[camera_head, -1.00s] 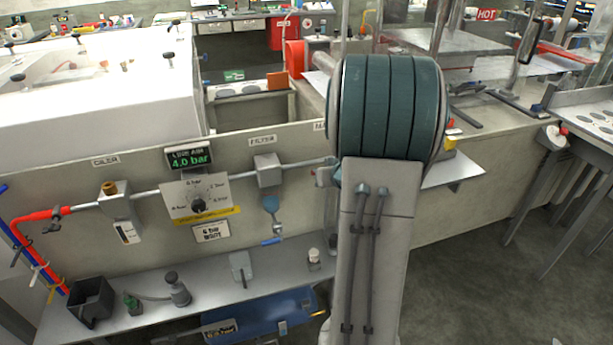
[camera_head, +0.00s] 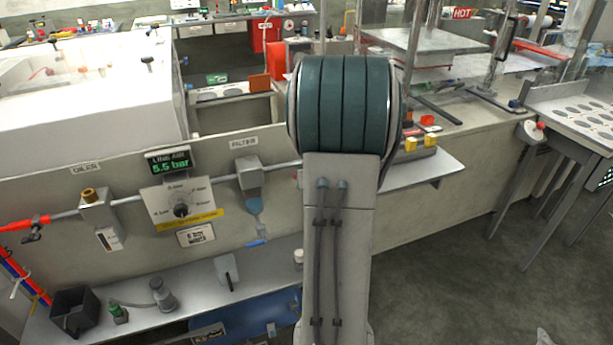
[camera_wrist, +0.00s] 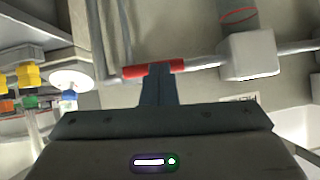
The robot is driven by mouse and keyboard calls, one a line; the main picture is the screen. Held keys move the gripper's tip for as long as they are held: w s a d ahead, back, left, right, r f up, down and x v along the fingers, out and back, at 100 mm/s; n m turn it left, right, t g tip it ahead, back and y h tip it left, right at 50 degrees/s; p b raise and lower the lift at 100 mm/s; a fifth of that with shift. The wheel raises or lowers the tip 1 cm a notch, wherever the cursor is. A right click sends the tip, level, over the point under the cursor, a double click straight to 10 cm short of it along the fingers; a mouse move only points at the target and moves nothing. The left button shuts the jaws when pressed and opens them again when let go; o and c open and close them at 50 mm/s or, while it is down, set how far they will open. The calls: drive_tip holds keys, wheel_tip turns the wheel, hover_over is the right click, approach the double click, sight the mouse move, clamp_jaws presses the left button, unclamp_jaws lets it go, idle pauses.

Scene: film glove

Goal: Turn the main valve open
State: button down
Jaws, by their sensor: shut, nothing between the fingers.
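The red valve handle (camera_wrist: 133,71) shows in the wrist view, lying roughly in line with the grey air pipe (camera_wrist: 201,62), beside the grey filter block (camera_wrist: 249,55). My gripper (camera_wrist: 159,68) is shut and empty, its fingertips at the middle of the red handle. They look to be against it, but touch is hard to tell. In the head view my arm hides the valve and gripper. The line air display (camera_head: 168,161) there reads 5.5 bar, above the regulator dial (camera_head: 180,210). The filter (camera_head: 249,177) sits just left of my arm.
A shelf (camera_head: 200,285) below the panel holds a black box (camera_head: 74,311) and small fittings. Yellow and red parts (camera_head: 420,143) sit on a ledge right of my arm. In the wrist view, yellow fittings (camera_wrist: 29,77) and a white disc (camera_wrist: 71,79) are at left. Open floor lies at right.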

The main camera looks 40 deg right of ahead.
drive_tip(key=shift+s+d+r+p, duration=0.2)
drive_tip(key=shift+d+r+p, duration=0.1)
drive_tip(key=shift+d+p, duration=0.45)
drive_tip(key=p+v, duration=0.4)
drive_tip(key=v, duration=1)
drive_tip(key=shift+a, duration=0.3)
drive_tip(key=shift+f, duration=0.1)
drive_tip(key=a+r+g+h, duration=0.25)
drive_tip(key=a+r, duration=0.25)
drive_tip(key=a, duration=0.5)
drive_tip(key=s+a+n+g+y, duration=0.2)
drive_tip(key=s+a, duration=0.3)
drive_tip(key=a, duration=0.4)
drive_tip(key=s+a+n+g+y, duration=0.2)
drive_tip(key=s+a+g+y, duration=0.1)
drive_tip(key=a, duration=0.7)
drive_tip(key=shift+s+f, duration=0.3)
drive_tip(key=shift+s, duration=0.6)
